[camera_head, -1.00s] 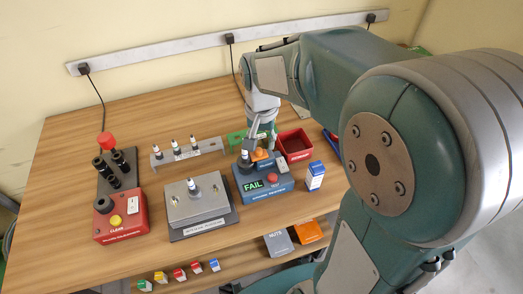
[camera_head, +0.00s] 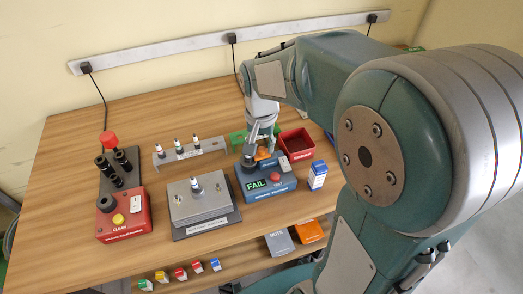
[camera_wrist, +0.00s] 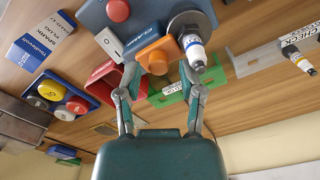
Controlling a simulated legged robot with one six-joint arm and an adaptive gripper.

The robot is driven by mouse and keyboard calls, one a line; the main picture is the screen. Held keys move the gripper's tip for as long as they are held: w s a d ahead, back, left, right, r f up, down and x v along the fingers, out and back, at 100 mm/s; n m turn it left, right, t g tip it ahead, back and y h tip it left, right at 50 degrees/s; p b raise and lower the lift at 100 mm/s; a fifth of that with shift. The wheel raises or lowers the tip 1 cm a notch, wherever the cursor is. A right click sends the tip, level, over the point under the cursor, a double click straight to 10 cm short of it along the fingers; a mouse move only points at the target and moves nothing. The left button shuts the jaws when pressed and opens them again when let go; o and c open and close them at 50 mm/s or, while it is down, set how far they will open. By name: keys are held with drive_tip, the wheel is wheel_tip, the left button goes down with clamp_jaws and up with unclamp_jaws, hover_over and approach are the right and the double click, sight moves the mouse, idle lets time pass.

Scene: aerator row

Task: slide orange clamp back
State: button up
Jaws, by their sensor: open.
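The blue tester (camera_head: 268,183) has a green FAIL display and a red button. Its orange clamp (camera_head: 263,154) is on the far side of its top, partly hidden by my gripper (camera_head: 258,148). In the wrist view the orange clamp (camera_wrist: 156,57) lies just ahead of and between my open fingertips (camera_wrist: 159,72). I cannot tell whether either finger touches it. A spark plug (camera_wrist: 193,48) stands in the round dark socket beside the clamp, close to one fingertip. A grey-white sliding switch (camera_wrist: 109,42) is on the clamp's other side.
A red bin (camera_head: 296,144) and a green tray (camera_head: 237,139) stand behind the tester. A blue-white box (camera_head: 317,175) is at its right. A grey plate fixture (camera_head: 198,202) with a plug is at the left, before a plug rack (camera_head: 190,152). Bare table lies between them.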

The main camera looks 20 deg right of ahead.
drive_tip(key=shift+f, duration=0.7)
drive_tip(key=shift+r, duration=0.1)
